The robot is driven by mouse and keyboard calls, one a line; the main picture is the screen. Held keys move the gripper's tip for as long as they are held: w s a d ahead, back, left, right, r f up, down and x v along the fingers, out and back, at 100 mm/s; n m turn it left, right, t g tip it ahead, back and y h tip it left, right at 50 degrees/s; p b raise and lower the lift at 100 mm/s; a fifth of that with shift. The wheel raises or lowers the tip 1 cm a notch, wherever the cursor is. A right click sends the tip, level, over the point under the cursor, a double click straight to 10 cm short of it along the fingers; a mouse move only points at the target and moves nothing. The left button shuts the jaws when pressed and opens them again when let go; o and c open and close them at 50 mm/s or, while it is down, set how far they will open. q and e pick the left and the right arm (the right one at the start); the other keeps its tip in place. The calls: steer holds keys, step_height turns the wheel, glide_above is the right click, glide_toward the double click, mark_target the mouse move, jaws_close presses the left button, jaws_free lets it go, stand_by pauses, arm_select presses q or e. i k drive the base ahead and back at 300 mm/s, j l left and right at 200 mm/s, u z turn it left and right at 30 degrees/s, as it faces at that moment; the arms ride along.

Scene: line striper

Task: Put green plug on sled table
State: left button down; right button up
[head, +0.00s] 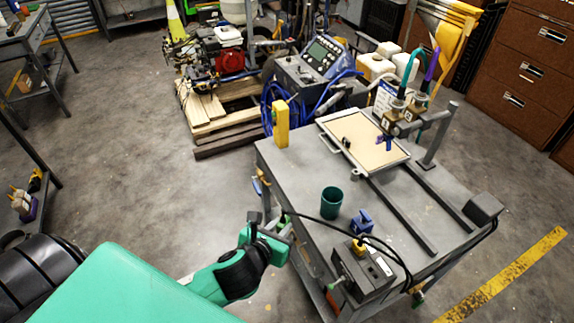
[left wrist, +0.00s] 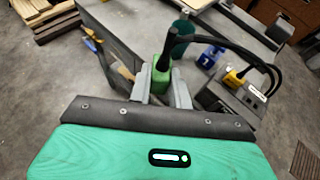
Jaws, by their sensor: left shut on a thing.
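My left gripper (head: 278,230) is at the near left edge of the grey workbench (head: 300,172). It is shut on the green plug (left wrist: 161,66), which stands between its fingers in the left wrist view with a black cable at its top. In the head view the plug is small and partly hidden by the gripper. The sled table (head: 371,152), a framed tray with a beige surface, sits on two rails at the far side of the bench, well away from the gripper. A small dark object (head: 346,142) lies on it. My right gripper is not in view.
A dark green cup (head: 331,202), a blue block (head: 361,221) and a grey box with a yellow plug (head: 359,246) stand on the bench right of my left gripper. Black cables (head: 372,239) arch near them. A yellow box (head: 281,124) stands at the far left corner.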

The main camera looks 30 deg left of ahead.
mark_target(307, 178)
steer(key=i+j, duration=0.1)
steer(key=j, duration=0.3)
steer(key=i+j, duration=0.1)
steer(key=j, duration=0.35)
steer(key=i+j, duration=0.1)
steer(key=j, duration=0.3)
steer(key=i+j, duration=0.1)
steer(key=j, duration=0.35)
steer(key=i+j, duration=0.1)
steer(key=j, duration=0.3)
steer(key=i+j+z, duration=0.1)
steer(key=j+z, duration=0.2)
steer(key=j, duration=0.45)
steer(key=j+z, duration=0.3)
steer(key=j, duration=0.4)
steer(key=z, duration=1.2)
